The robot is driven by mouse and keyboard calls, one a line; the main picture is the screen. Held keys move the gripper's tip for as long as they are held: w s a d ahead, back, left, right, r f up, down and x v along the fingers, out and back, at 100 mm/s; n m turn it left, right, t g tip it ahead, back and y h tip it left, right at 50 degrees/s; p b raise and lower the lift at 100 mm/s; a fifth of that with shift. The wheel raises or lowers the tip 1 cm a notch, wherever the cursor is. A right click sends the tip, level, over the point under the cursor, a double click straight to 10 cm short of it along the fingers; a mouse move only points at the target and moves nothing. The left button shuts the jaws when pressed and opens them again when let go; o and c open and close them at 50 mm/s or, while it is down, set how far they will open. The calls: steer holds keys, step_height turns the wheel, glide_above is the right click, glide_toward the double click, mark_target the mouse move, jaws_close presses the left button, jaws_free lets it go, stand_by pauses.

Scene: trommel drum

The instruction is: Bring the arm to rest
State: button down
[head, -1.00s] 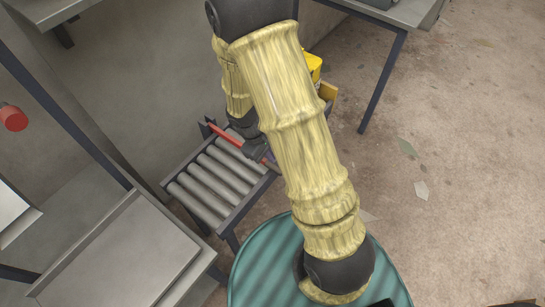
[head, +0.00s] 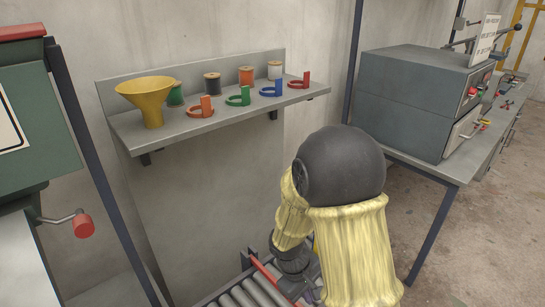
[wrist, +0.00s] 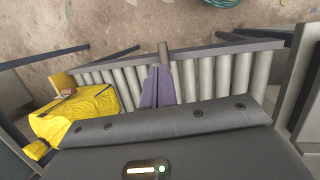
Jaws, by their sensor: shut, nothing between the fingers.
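My arm rises from the bottom of the head view, with its dark elbow in front of the wall and its forearm hanging down behind. My gripper (head: 302,291) is low at the bottom edge of the head view, partly hidden by my arm. In the wrist view its two purple fingers (wrist: 158,88) are together with nothing between them. They are over the grey roller conveyor (wrist: 205,80); whether they touch it I cannot tell. The conveyor's rollers (head: 240,296) also show at the bottom of the head view.
A yellow lumpy object (wrist: 75,115) lies left of my fingers in the wrist view. A wall shelf (head: 215,118) holds a yellow funnel (head: 152,98), spools and coloured brackets. A grey machine (head: 425,95) stands on a bench at right. A red crank knob (head: 83,226) sticks out at left.

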steer(key=s+d+r+m+t+y+p, duration=0.1)
steer(key=s+r+m+p, duration=0.1)
steer(key=r+p, duration=0.4)
steer(key=s+d+r+m+t+y+p, duration=0.1)
steer(key=r+m+p, duration=0.4)
steer(key=r, duration=1.1)
steer(key=shift+s+d+t+y+p, duration=0.2)
steer(key=shift+s+t+y+p, duration=0.45)
steer(key=shift+s+p, duration=0.3)
